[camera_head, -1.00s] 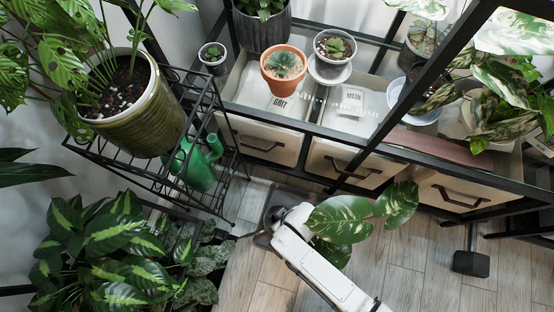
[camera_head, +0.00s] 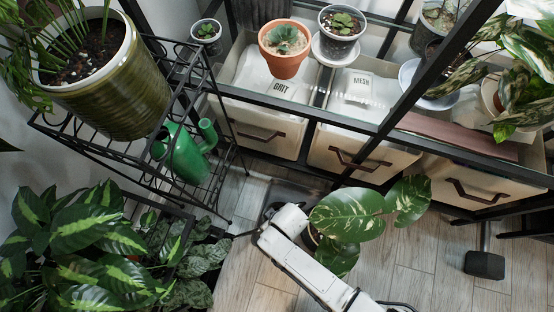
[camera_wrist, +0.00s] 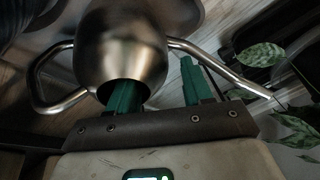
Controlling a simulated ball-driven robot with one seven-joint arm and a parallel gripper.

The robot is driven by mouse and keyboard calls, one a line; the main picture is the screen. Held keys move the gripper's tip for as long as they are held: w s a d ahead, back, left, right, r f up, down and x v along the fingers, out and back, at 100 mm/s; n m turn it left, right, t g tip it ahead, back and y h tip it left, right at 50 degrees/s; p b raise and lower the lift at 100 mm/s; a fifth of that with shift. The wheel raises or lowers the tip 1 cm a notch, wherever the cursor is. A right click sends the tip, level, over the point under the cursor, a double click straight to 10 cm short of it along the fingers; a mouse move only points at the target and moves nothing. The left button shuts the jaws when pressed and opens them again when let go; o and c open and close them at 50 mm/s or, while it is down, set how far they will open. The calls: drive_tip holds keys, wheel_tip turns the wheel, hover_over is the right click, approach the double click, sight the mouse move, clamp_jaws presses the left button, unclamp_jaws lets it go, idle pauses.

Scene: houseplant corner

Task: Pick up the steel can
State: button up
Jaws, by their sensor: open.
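The steel can (camera_wrist: 125,45) is a shiny rounded metal vessel in the upper middle of the wrist view, with a looped handle (camera_wrist: 48,85) at left and a long thin spout (camera_wrist: 225,66) at right. Its dark round mouth faces my gripper (camera_wrist: 158,88). The gripper is open, with two green fingers. The left finger overlaps the mouth and seems to reach into it; the right finger is outside, beside the can's body near the spout. Contact cannot be told. In the head view I cannot make out the can; my white arm reaches low near the floor.
A black wire stand (camera_head: 100,155) holds a big green pot (camera_head: 110,85) and a green watering can (camera_head: 187,155). A shelf with drawers (camera_head: 360,158) and small pots is behind. A leafy plant (camera_head: 345,215) is right beside my arm. Wooden floor (camera_head: 430,270) is open at lower right.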

drive_tip(key=shift+a+f, duration=0.15)
drive_tip(key=shift+f, duration=0.25)
drive_tip(key=shift+r, duration=0.1)
drive_tip(key=shift+c, duration=0.4)
clamp_jaws()
drive_tip(key=shift+w, duration=0.1)
idle(0.5)
